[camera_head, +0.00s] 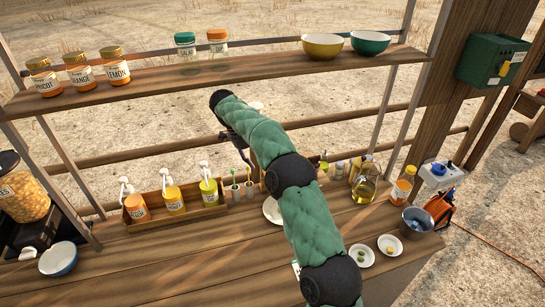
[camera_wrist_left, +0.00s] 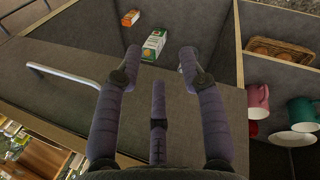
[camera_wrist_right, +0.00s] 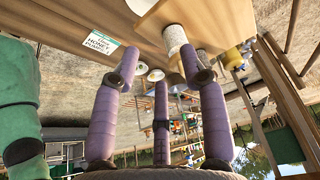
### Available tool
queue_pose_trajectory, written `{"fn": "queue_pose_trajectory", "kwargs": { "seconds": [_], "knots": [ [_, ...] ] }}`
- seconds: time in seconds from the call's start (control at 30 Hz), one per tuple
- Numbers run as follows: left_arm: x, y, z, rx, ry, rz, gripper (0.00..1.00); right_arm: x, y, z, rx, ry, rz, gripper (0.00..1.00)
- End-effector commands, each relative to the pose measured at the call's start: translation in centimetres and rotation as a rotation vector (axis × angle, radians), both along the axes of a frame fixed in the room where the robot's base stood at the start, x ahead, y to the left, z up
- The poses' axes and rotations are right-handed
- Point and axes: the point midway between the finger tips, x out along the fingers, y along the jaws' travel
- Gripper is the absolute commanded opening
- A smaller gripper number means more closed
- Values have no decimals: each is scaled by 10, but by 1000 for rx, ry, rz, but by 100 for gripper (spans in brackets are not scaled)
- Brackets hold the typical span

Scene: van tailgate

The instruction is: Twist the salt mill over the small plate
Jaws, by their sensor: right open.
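I cannot make out the salt mill for certain. Small jars and shakers (camera_head: 339,169) stand on the counter behind my right arm. A white plate (camera_head: 271,211) lies partly hidden by that arm. Two small dishes, one (camera_head: 361,256) and another (camera_head: 390,245), lie at the right, each with something small on it. My right gripper (camera_wrist_right: 160,65) is open; a pale speckled cylinder (camera_wrist_right: 175,38) stands just beyond its fingertips, and I cannot tell what it is. My left gripper (camera_wrist_left: 161,58) is open and empty, outside the head view, facing a grey compartment (camera_wrist_left: 210,70).
Pump bottles (camera_head: 173,199) stand in a wooden tray at the left. A blue bowl (camera_head: 58,259) is at the front left. An oil bottle (camera_head: 365,185) and a metal pot (camera_head: 416,222) stand at the right. A shelf (camera_head: 200,72) with jars and bowls runs above.

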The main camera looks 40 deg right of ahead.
Motion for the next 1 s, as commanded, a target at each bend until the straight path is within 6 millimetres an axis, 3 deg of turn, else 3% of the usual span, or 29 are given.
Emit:
{"fn": "queue_pose_trajectory", "kwargs": {
  "seconds": [0.1,0.3,1.0],
  "knots": [
    [0,0,0,0,0,0,40,9,17,0,0,-2,2,44],
    [0,0,0,0,0,0,40,16,29,0,-1,-1,-1,44],
    [0,0,0,0,0,0,40,16,31,0,-1,-1,-1,44]
  ]
}}
